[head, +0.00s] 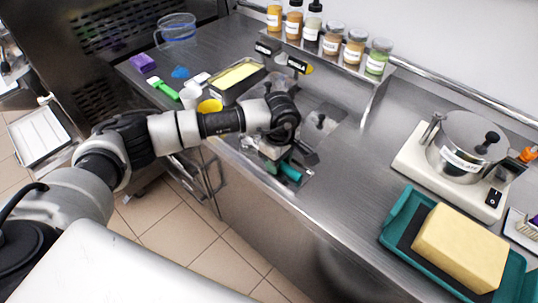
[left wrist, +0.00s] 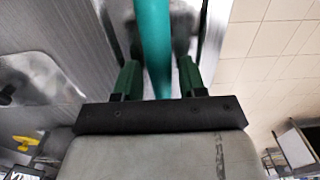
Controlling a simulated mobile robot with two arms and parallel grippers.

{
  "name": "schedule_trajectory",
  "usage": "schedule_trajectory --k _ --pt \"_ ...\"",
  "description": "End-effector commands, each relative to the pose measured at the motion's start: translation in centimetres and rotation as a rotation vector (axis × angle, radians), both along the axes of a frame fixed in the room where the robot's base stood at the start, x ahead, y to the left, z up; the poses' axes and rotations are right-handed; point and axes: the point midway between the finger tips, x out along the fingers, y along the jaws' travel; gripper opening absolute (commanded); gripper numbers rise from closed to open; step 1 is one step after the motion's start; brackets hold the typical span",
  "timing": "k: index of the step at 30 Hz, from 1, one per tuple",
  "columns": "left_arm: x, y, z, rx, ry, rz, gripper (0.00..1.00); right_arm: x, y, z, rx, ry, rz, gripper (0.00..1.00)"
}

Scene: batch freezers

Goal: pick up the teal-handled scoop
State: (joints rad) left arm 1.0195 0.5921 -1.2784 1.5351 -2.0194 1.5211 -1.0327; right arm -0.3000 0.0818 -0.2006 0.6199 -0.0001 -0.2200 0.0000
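The teal-handled scoop (head: 291,172) is at the front edge of the steel counter, mostly hidden by my left gripper in the head view. Its teal handle (left wrist: 155,45) runs lengthwise between the two green fingers in the left wrist view. My left gripper (head: 278,164) is over the handle at the counter's front edge. In the left wrist view the gripper (left wrist: 159,72) has its fingers on either side of the handle, with a small gap showing at the right finger. The scoop's head is hard to make out. My right gripper is not in view.
Behind the gripper are a steel pan (head: 239,76) of yellow contents and several labelled jars on a shelf (head: 345,70). A yellow cup (head: 209,106) and a green-handled tool (head: 164,88) lie left. A teal tray (head: 400,215) with a yellow block (head: 460,247) is at right.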

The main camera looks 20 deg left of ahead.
Motion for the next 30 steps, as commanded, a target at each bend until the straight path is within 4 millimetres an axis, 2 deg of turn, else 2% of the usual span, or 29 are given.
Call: schedule_trajectory --k 1,6,8,19,23,26,30 --pt "0.0 0.0 0.0 0.000 0.000 0.000 0.33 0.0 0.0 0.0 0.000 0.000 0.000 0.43" --pt "0.0 0.0 0.0 0.000 0.000 0.000 0.07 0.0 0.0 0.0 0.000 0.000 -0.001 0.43" --pt "0.0 0.0 0.1 0.000 -0.001 0.001 0.00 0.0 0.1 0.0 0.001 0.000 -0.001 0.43" --pt "0.1 0.0 0.7 -0.001 -0.003 0.001 0.00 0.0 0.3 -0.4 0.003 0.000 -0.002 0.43" --pt "0.1 0.0 2.1 -0.002 -0.005 -0.001 0.00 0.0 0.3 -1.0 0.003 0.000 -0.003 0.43" --pt "0.1 0.0 4.0 -0.001 -0.007 -0.001 0.00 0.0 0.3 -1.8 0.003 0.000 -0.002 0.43" --pt "-2.6 -1.9 5.7 -0.003 -0.004 -0.008 0.00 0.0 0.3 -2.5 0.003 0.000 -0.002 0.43"
